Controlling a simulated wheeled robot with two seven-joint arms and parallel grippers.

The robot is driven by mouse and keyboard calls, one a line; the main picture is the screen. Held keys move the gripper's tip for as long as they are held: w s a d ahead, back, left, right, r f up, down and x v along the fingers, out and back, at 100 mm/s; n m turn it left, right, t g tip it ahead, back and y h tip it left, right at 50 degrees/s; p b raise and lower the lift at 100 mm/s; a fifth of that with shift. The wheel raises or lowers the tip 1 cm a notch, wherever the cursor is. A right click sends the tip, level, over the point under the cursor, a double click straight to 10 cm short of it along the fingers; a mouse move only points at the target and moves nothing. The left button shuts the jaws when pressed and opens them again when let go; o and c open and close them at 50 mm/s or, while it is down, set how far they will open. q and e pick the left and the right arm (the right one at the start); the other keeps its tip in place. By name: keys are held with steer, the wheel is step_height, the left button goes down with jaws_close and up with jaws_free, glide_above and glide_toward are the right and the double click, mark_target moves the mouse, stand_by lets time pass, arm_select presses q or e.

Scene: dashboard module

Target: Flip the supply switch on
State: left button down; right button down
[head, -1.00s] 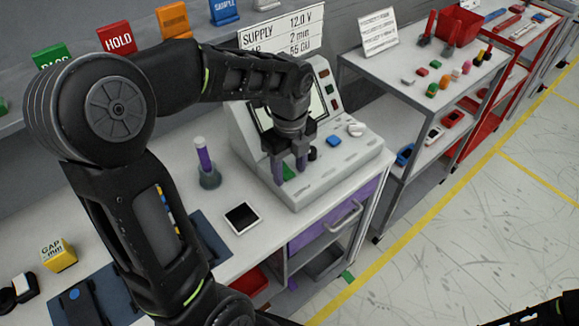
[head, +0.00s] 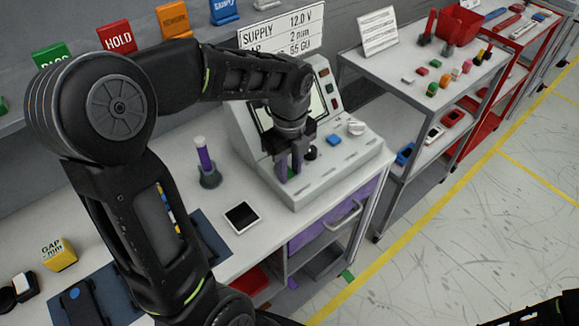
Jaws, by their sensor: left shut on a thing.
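A white test console (head: 322,182) stands on the bench with a sloped screen panel and a low front deck. My left gripper (head: 288,170) points down over the deck's left part. Its fingers are close together around a small green part, seemingly the supply switch (head: 291,173), mostly hidden by the fingers. Its on or off position cannot be told. A black knob (head: 310,153), a blue button (head: 333,140) and a white knob (head: 355,128) sit to the right on the deck. A sign (head: 282,34) behind reads SUPPLY 12.0 V. My right gripper is not in view.
A yellow GAP block (head: 59,254) is at the far left. A grey shelf cart (head: 385,80) with small parts stands to the right.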

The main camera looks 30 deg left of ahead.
arm_select(q)
steer(key=shift+r, duration=0.1)
steer(key=shift+a+r+g+h+p, duration=0.2)
steer(key=shift+r+g+h+p, duration=0.1)
steer(key=shift+h+p, duration=0.55)
steer(key=shift+w+a+f+h+p, duration=0.1)
steer(key=shift+a+h+p, duration=0.05)
steer(key=shift+h+p, duration=0.15)
steer(key=shift+a+f+h, duration=0.1)
steer(key=shift+a+h, duration=0.1)
steer(key=shift+h, duration=0.25)
steer(key=shift+w+g+h, duration=0.1)
steer(key=shift+g+h, duration=0.2)
steer(key=shift+h, duration=0.1)
